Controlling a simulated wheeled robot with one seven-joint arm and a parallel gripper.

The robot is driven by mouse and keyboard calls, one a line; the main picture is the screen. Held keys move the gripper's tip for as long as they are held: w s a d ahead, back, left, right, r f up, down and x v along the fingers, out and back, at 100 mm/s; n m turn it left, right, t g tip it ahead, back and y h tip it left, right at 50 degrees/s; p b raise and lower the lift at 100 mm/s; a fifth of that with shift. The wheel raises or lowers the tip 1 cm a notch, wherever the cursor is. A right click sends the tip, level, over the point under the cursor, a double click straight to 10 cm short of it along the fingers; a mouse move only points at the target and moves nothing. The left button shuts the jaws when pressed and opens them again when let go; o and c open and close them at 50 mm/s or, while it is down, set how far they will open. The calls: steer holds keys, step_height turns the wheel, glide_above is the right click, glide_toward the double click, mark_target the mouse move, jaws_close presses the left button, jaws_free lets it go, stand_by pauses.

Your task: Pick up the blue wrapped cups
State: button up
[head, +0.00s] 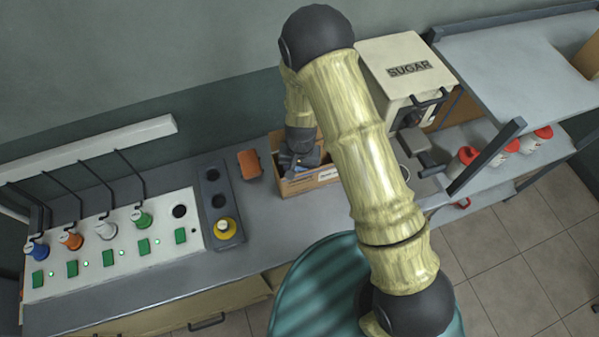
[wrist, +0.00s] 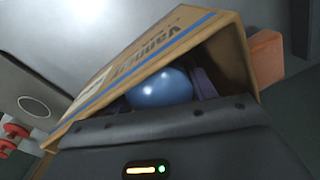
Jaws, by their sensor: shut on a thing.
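In the wrist view, a rounded blue thing (wrist: 160,87), which looks like the blue wrapped cups, sits between my gripper's dark fingers at the mouth of a cardboard box (wrist: 130,65). My gripper (head: 298,160) reaches down into the same box (head: 318,180) in the head view and is shut on the blue cups. The cups are hidden in the head view by my gripper and the box walls. How far they stand inside the box I cannot tell.
A panel (head: 115,240) with colored-top items and green buttons is at the left. A dark holder (head: 209,175) with a yellow item (head: 224,228) and a brown block (head: 250,164) stand beside the box. The sugar dispenser (head: 405,65) is right, near shelves with red-lidded bottles (head: 505,150).

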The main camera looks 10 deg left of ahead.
steer(key=shift+r, duration=0.1)
step_height(320, 180, up, 18)
steer(key=b, duration=0.2)
steer(key=shift+b, duration=0.35)
stand_by(0.6)
